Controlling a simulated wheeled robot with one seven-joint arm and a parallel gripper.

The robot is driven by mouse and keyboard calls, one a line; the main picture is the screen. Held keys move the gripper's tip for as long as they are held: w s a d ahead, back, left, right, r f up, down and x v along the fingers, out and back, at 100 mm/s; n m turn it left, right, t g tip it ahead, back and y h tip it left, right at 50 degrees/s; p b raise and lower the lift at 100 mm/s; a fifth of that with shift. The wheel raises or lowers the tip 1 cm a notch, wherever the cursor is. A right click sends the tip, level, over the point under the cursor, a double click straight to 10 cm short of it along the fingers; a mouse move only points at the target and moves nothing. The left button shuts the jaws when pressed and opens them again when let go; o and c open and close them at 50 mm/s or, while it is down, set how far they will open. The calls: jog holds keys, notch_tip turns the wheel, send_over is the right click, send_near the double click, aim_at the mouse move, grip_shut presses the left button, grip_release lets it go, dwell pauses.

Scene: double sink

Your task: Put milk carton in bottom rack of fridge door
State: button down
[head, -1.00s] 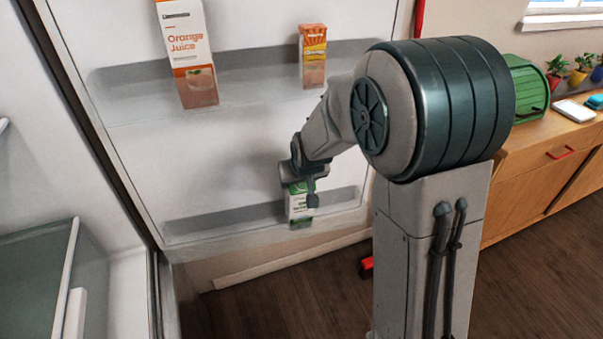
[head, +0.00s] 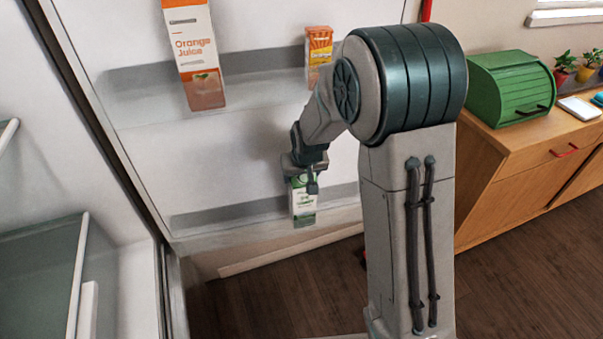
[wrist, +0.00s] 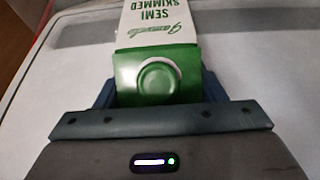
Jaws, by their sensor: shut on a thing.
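The milk carton (head: 303,206) is white and green and upright, at the bottom rack (head: 225,221) of the open fridge door. My gripper (head: 301,178) is shut on its top from above. In the wrist view, my gripper's fingers (wrist: 158,92) lie on both sides of the carton's green top (wrist: 158,76) with its round cap. The carton's base overlaps the front of the rack in the head view; I cannot tell whether it rests inside or hangs just in front.
An orange juice carton (head: 196,58) and a smaller orange carton (head: 319,57) stand in the upper door rack (head: 255,78). A green bread box (head: 512,86) sits on a wooden cabinet (head: 530,160) at right. The bottom rack left of the milk is empty.

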jog(key=shift+c, duration=1.6)
grip_release()
jog(key=shift+f, duration=0.1)
jog(key=shift+s+r, duration=0.1)
jog(key=shift+r, duration=0.25)
jog(key=v, duration=1)
jog(key=shift+s+r, duration=0.15)
jog(key=shift+r, duration=0.2)
jog(key=s+d+r+m, duration=0.1)
jog(key=s+d, duration=0.3)
jog(key=s, duration=0.7)
jog(key=s+d+r+m+g, duration=0.1)
jog(key=s+d, duration=0.4)
jog(key=s, duration=0.6)
jog(key=shift+r+g+h, duration=0.3)
jog(key=shift+r+h, duration=0.1)
jog(key=shift+r, duration=0.4)
jog(key=shift+d, duration=0.1)
